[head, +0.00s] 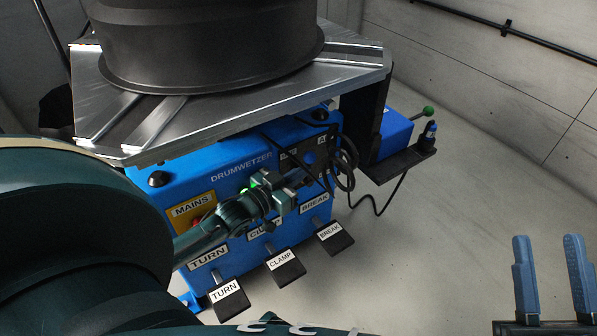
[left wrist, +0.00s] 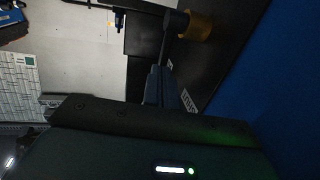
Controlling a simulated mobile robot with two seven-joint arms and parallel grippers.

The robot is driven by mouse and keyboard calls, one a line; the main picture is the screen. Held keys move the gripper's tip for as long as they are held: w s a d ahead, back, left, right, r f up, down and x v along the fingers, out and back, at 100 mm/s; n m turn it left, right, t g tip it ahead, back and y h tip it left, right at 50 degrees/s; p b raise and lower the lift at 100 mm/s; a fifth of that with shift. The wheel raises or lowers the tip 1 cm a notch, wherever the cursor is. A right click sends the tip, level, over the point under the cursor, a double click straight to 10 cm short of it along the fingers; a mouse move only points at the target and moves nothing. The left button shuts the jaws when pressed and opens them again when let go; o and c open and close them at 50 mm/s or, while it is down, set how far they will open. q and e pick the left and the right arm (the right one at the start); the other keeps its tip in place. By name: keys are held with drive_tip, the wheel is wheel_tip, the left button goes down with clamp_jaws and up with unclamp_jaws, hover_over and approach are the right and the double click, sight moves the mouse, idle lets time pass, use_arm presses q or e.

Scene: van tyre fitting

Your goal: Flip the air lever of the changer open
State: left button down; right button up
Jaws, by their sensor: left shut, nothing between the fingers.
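The blue tyre changer (head: 240,165) stands at the middle of the head view, with a partly hidden label starting with "A" (head: 322,140) at its upper right. I cannot make out the air lever for sure in the head view; my left gripper and dark cables cover that area. In the left wrist view, a dark bar with a yellow-brown cylinder (left wrist: 200,27) lies just beyond the fingertips; whether it belongs to the air lever I cannot tell. My left gripper (head: 290,190) is shut and empty in front of the panel; its fingers (left wrist: 160,80) show there too. My right gripper (head: 550,275) is open and empty.
A dark wheel rim (head: 200,45) sits on the metal turntable (head: 350,68). Pedals marked TURN (head: 228,300), CLAMP (head: 287,268) and BREAK (head: 335,240) stick out below. A green-knobbed lever (head: 428,111) is at the right. The floor at right is clear.

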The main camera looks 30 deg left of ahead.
sight(311, 164)
use_arm(q)
drive_tip(key=p, duration=0.2)
drive_tip(key=w+r+g+p, duration=0.1)
drive_tip(key=p, duration=0.2)
drive_tip(key=shift+w+d+r, duration=0.15)
drive_tip(key=shift+w+d, duration=0.15)
drive_tip(key=shift+w+d+p, duration=0.2)
drive_tip(key=shift+w+p, duration=0.3)
drive_tip(key=shift+p, duration=0.1)
drive_tip(key=shift+w+d, duration=0.1)
drive_tip(key=shift+w, duration=0.15)
use_arm(e)
drive_tip(key=f+m+g+h, duration=0.1)
drive_tip(key=s+f+h, duration=0.1)
drive_tip(key=f+h, duration=0.1)
drive_tip(key=shift+s+d+f+m+g+h, duration=0.15)
drive_tip(key=shift+f+m+g+h, duration=0.15)
drive_tip(key=shift+m+g, duration=0.1)
drive_tip(key=shift+f, duration=0.1)
